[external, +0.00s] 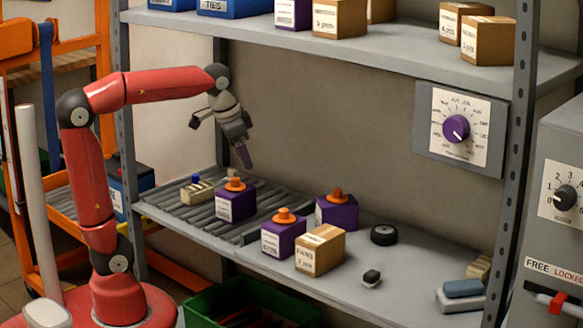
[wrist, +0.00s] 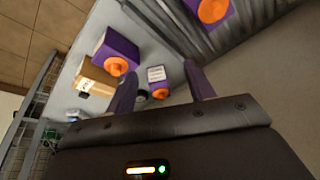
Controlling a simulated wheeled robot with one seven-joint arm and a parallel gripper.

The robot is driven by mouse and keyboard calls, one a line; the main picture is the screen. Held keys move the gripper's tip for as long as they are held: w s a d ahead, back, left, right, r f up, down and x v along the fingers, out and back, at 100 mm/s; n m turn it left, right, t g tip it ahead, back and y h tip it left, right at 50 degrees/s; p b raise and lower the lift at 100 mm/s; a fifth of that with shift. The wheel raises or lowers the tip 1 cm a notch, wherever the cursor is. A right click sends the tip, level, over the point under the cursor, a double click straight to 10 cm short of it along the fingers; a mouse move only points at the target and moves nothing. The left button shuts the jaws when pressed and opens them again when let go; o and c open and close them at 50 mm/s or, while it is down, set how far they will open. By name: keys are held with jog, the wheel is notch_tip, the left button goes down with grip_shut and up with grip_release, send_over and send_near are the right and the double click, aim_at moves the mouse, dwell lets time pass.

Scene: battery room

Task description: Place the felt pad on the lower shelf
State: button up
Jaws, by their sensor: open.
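The lower shelf (external: 400,285) is grey, with a ribbed roller section (external: 185,218) on its left. A rounded blue-grey block (external: 463,288), perhaps the felt pad, lies on a light grey base (external: 460,302) at the shelf's right end. A small dark and pale piece (external: 371,277) lies near the front edge; I cannot tell which is the pad. My gripper (external: 243,155) hangs over the back of the roller section, above the purple boxes and apart from them. In the wrist view its purple fingers (wrist: 162,88) are spread, with nothing held between them.
Purple boxes with orange knobs (external: 236,202) and a cardboard box (external: 319,250) crowd the shelf's middle. A black round part (external: 384,235) sits behind. The upper shelf (external: 400,55) overhangs with more boxes. A purple dial panel (external: 460,128) is at right. A green crate (external: 250,300) is below.

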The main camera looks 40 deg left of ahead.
jog(key=s+a+f+n+t+y, duration=0.1)
jog(key=s+a+f+n+t, duration=0.1)
jog(key=s+a+f+n, duration=0.4)
jog(key=s+a+f, duration=0.4)
jog(key=s+a, duration=0.1)
jog(key=s, duration=0.1)
jog(key=shift+s+a, duration=0.3)
jog(key=shift+s, duration=0.1)
